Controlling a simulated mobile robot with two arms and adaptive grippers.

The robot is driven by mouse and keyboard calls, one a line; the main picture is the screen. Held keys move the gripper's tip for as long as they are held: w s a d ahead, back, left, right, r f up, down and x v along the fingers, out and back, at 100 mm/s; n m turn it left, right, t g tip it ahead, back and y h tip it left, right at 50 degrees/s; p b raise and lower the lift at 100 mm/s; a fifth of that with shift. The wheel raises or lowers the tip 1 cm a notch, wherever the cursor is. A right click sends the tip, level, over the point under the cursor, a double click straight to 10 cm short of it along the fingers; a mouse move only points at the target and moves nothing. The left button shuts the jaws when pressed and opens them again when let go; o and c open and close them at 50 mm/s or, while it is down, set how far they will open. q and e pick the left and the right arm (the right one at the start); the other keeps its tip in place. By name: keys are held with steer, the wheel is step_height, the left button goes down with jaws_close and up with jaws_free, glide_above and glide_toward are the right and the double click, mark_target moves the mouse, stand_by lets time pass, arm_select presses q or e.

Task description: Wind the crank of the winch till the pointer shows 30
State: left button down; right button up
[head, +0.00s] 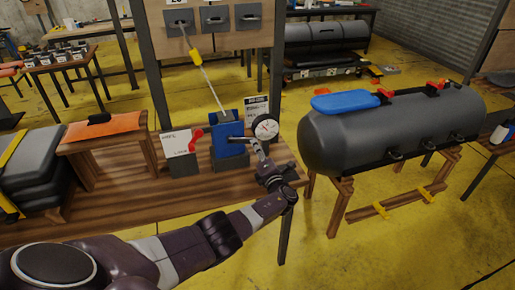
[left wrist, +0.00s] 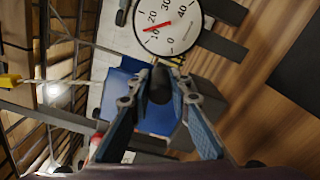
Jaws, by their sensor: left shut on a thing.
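The blue winch (head: 229,140) stands on the wooden bench, with a cable running up from it to a panel. Its round white dial (head: 265,127) faces me and shows large in the left wrist view (left wrist: 168,20). The red pointer (left wrist: 156,27) lies near the 10 mark; the exact reading is hard to tell. My left gripper (head: 262,160) is just below the dial, and its fingers (left wrist: 155,85) close around the crank's dark knob (left wrist: 160,86). The rest of the crank is mostly hidden by the gripper. My right gripper is not in view.
A red part (head: 197,138) and a white card (head: 179,148) are left of the winch. A dark grey tank (head: 390,130) with a blue object (head: 345,101) on top stands to the right. An orange-topped stand (head: 105,128) is at left. The front bench top is clear.

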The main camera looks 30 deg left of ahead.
arm_select(q)
steer(key=c, duration=2)
jaws_free()
steer(key=shift+s+f, duration=0.1)
steer(key=shift+f, duration=0.2)
steer(key=shift+o, duration=1.2)
steer(key=shift+r, duration=0.15)
steer(key=v, duration=1.2)
